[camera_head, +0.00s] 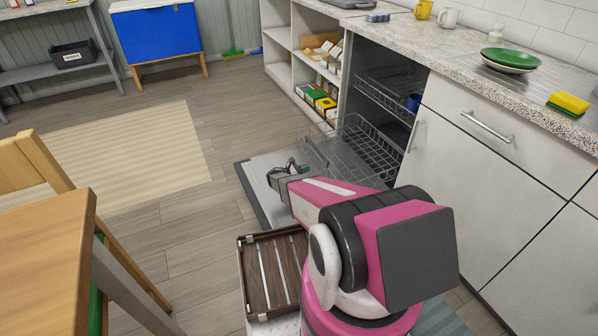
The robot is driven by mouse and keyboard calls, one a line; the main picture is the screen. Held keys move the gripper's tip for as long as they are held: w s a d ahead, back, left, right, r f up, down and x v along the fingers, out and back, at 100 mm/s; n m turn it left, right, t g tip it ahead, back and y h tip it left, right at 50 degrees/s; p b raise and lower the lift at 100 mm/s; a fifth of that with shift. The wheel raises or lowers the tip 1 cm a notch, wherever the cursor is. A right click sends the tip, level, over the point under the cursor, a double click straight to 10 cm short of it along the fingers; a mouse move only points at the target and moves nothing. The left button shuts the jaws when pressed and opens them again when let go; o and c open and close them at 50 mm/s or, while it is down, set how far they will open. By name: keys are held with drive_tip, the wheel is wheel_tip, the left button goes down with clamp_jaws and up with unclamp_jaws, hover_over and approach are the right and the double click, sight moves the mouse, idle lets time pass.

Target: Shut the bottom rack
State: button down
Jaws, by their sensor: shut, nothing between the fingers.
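The dishwasher stands open under the counter, with its door (252,178) folded down flat to the left. The bottom rack (362,152) is a grey wire basket, slid out over the door. It looks empty. My gripper (290,168) is shut and empty, low over the door near the rack's outer left end. I cannot tell whether it touches the rack. My pink and white arm hides the rack's near lower part.
The upper rack (385,92) is inside the dishwasher, with a blue mug (414,102) at its right. A wooden table (45,265) and chair (60,170) stand at left. A slatted wooden tray (262,275) lies beside my arm. Floor is clear beyond the door.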

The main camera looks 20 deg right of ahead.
sight(323, 163)
drive_tip(key=d, duration=0.2)
drive_tip(key=w+d, duration=0.1)
drive_tip(key=d, duration=0.4)
drive_tip(key=shift+w+d, duration=0.25)
drive_tip(key=shift+d, duration=0.15)
drive_tip(key=w+d, duration=0.2)
drive_tip(key=d, duration=1.1)
drive_tip(key=w+d, duration=0.3)
drive_tip(key=d, duration=1)
drive_tip(key=w+d, duration=0.2)
drive_tip(key=d, duration=1.1)
drive_tip(key=shift+w, duration=0.35)
